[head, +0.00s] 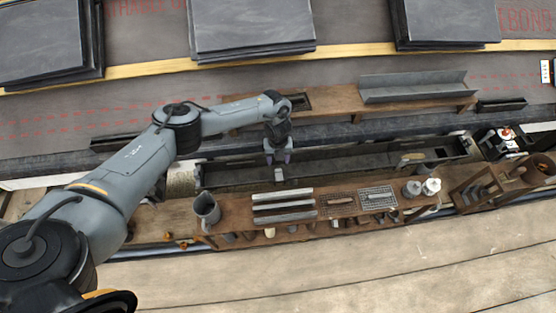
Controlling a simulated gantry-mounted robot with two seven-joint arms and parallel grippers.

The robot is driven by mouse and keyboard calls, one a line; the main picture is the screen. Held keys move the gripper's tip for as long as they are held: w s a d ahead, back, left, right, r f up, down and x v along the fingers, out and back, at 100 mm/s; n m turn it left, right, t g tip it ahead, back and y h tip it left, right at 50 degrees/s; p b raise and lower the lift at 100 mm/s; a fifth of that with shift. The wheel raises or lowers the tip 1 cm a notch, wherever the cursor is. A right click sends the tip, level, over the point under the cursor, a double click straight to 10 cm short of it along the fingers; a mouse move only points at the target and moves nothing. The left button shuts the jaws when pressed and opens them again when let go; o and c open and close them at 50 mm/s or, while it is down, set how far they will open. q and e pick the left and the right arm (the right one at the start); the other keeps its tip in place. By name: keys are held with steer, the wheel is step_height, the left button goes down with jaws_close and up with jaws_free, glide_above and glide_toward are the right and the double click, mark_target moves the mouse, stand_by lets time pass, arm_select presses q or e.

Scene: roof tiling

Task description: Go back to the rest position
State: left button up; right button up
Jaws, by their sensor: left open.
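My left arm comes in from the lower left and bends over the long dark trough (330,168). My left gripper (278,158) points down over the left part of the trough. Its two fingertips are apart with nothing visible between them. Whether the fingertips touch anything below is hard to tell at this size. My right gripper is not in view.
A wooden bench (230,226) in front holds a grey jug (206,208), metal strips (283,205) and wire racks. A metal channel (415,87) lies on a plank behind. Stacks of dark slates (250,25) stand at the back. The foreground floor (350,275) is clear.

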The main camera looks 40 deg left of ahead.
arm_select(q)
steer(key=shift+r, duration=0.25)
steer(key=s+d+r+n+t+h+p, duration=0.15)
steer(key=s+d+p, duration=0.25)
steer(key=d, duration=1.1)
steer(key=s+d+r+n+t+h+p, duration=0.1)
steer(key=s+d+r+t+h+p, duration=0.2)
steer(key=d, duration=1.1)
steer(key=s+d+r+n+p, duration=0.4)
steer(key=d+r+p, duration=0.1)
steer(key=r, duration=0.3)
steer(key=s+a+r+n+t+y+p, duration=0.1)
steer(key=s+a+r+n+p, duration=0.15)
steer(key=r+n, duration=0.2)
steer(key=s+a+r+n+t+y+p, duration=0.1)
steer(key=a+r+n+p, duration=0.15)
steer(key=r, duration=0.35)
steer(key=s+a+r+n+g+y+p, duration=0.3)
steer(key=s+a+r+n+p, duration=0.2)
steer(key=s+a+r+n, duration=0.75)
step_height(320, 180, up, 36)
steer(key=a+m+p, duration=0.2)
steer(key=p, duration=3.5)
steer(key=shift+w+a+f, duration=0.2)
steer(key=shift+f, duration=0.05)
